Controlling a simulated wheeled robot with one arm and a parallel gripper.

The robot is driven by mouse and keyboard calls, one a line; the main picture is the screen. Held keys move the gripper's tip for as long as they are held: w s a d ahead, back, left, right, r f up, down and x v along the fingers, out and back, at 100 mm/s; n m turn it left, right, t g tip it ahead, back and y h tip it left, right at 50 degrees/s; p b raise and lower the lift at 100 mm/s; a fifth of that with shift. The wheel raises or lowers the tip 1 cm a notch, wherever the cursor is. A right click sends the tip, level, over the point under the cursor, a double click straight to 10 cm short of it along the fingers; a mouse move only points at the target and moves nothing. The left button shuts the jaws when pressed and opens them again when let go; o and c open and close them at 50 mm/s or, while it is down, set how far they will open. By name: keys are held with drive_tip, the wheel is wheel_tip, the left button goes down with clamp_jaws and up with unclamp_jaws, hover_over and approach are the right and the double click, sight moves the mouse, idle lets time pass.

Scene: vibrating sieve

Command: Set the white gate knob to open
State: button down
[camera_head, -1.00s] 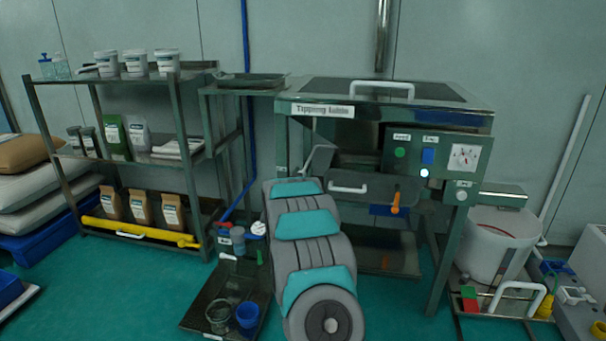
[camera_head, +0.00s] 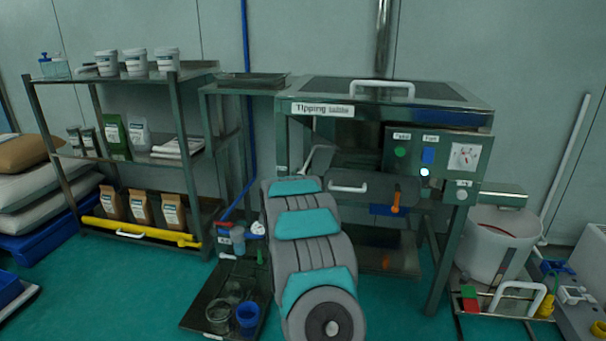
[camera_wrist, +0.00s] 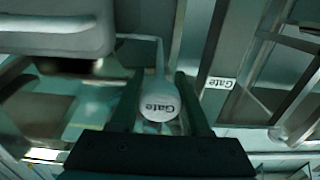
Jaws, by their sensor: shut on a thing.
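The white gate knob (camera_wrist: 158,106) is marked "Gate" and shows upside down in the wrist view. It sits at the end of a pale stem between the two dark fingers of my gripper (camera_wrist: 160,103), which is shut on it. A small white "Gate" label (camera_wrist: 220,83) is on a dark post to the right of the knob in the wrist view. In the head view my arm hides the gripper and the knob, in front of the left side of the sieve machine (camera_head: 350,122).
The machine's front panel has a green button (camera_head: 400,152), a blue switch (camera_head: 428,156) and a dial (camera_head: 463,157). A drawer with a white handle (camera_head: 348,188) and an orange lever (camera_head: 396,203) are below. A shelf rack (camera_head: 176,120) stands left and a white bucket (camera_head: 495,240) right.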

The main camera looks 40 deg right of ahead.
drive_tip(key=v, duration=0.6)
drive_tip(key=shift+s+a+b, duration=0.25)
drive_tip(key=shift+b, duration=0.2)
drive_tip(key=shift+c, duration=2)
unclamp_jaws()
drive_tip(key=v, duration=0.8)
drive_tip(key=shift+b, duration=0.4)
